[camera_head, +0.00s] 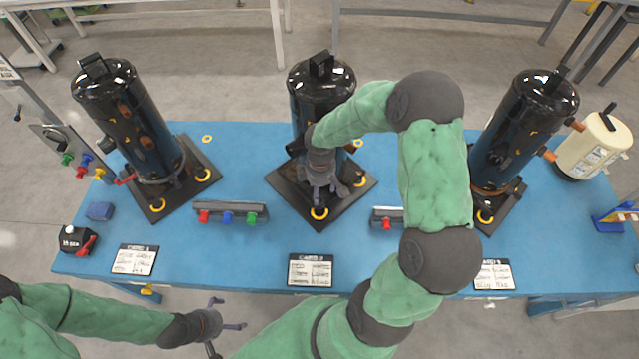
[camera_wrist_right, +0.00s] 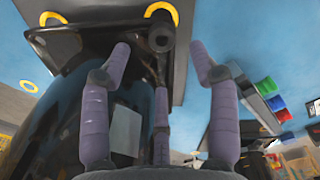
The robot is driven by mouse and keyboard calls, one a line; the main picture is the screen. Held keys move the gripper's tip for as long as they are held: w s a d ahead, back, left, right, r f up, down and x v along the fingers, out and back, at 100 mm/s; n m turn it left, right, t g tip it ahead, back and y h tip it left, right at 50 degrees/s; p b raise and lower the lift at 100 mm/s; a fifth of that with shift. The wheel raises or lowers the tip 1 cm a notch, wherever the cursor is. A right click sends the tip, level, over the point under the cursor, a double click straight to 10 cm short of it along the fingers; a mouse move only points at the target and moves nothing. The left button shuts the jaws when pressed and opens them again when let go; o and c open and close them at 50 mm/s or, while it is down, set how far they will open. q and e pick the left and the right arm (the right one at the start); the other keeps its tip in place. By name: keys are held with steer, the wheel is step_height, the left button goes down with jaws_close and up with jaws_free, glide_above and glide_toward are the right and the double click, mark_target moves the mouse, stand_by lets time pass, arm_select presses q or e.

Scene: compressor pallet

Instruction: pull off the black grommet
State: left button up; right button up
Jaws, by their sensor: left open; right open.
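A small dark round piece (camera_wrist_right: 161,32) that looks like the black grommet shows at the top of the right wrist view, by a yellow ring (camera_wrist_right: 160,11). My right gripper (camera_wrist_right: 160,55) is open, its fingers pointing towards this piece, with the fingertips at either side of it in the picture. I cannot tell whether they touch it. In the head view my right gripper (camera_head: 322,190) is low at the front of the middle black compressor (camera_head: 318,85), above its base plate (camera_head: 343,203), and hides the grommet. My left gripper (camera_head: 226,322) is open and empty in front of the table.
The blue table (camera_head: 220,265) also carries a left compressor (camera_head: 125,120) and a right compressor (camera_head: 520,125). A rail with coloured knobs (camera_head: 229,214) stands left of the middle base plate. A card (camera_head: 310,270) lies at the front. A cream canister (camera_head: 594,146) is far right.

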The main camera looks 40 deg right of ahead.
mark_target(320, 204)
step_height(320, 204, down, 7)
steer(key=shift+f+b, duration=0.15)
steer(key=shift+b, duration=0.8)
jaws_close()
